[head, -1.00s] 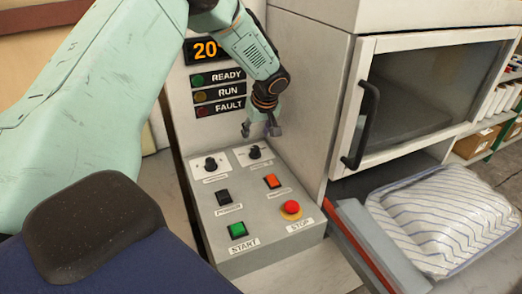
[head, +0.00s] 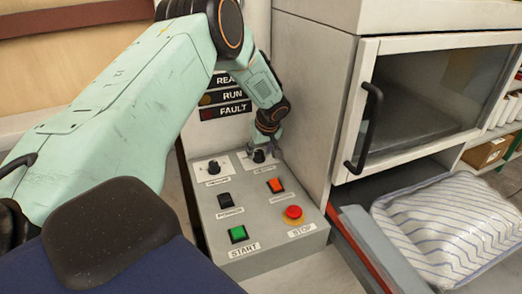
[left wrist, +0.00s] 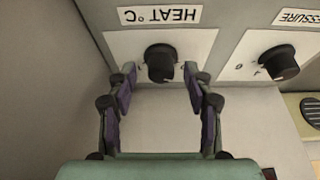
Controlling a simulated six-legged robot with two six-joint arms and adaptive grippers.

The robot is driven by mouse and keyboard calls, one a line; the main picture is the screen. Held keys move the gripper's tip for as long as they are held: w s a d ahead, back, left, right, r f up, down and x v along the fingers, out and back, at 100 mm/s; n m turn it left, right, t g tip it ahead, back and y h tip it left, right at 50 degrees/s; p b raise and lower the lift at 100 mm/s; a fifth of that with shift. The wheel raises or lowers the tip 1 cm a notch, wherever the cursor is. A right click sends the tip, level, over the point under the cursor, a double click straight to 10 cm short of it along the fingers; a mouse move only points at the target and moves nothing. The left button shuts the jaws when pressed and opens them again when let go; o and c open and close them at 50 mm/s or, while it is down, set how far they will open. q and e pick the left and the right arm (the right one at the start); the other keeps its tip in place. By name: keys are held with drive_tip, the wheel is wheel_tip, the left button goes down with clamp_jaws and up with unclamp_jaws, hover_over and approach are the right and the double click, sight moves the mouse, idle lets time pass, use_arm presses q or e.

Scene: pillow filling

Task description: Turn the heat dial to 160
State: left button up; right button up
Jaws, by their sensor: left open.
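The heat dial is a black knob (left wrist: 160,62) on a pale plate labelled HEAT °C, seen upside down in the left wrist view. In the head view the knob (head: 259,156) sits at the top right of the grey control box (head: 290,250). My left gripper (left wrist: 160,82) is open, with one finger on each side of the knob's near end. The dial's reading is not legible. My right gripper is not seen.
The pressure dial (left wrist: 278,62) is beside the heat dial. Below are a black power switch (head: 224,200), an orange switch (head: 275,185), the green START button (head: 238,234) and the red STOP button (head: 293,212). A glass-doored cabinet (head: 345,100) and striped pillow (head: 450,230) are right.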

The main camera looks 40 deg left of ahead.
use_arm(q)
drive_tip(key=shift+a+f, duration=0.1)
drive_tip(key=shift+a, duration=0.15)
drive_tip(key=shift+a+f, duration=0.1)
drive_tip(key=shift+a, duration=0.05)
drive_tip(key=shift+c, duration=1.4)
drive_tip(key=shift+d, duration=0.25)
drive_tip(key=c, duration=0.4)
drive_tip(key=shift+a, duration=0.1)
clamp_jaws()
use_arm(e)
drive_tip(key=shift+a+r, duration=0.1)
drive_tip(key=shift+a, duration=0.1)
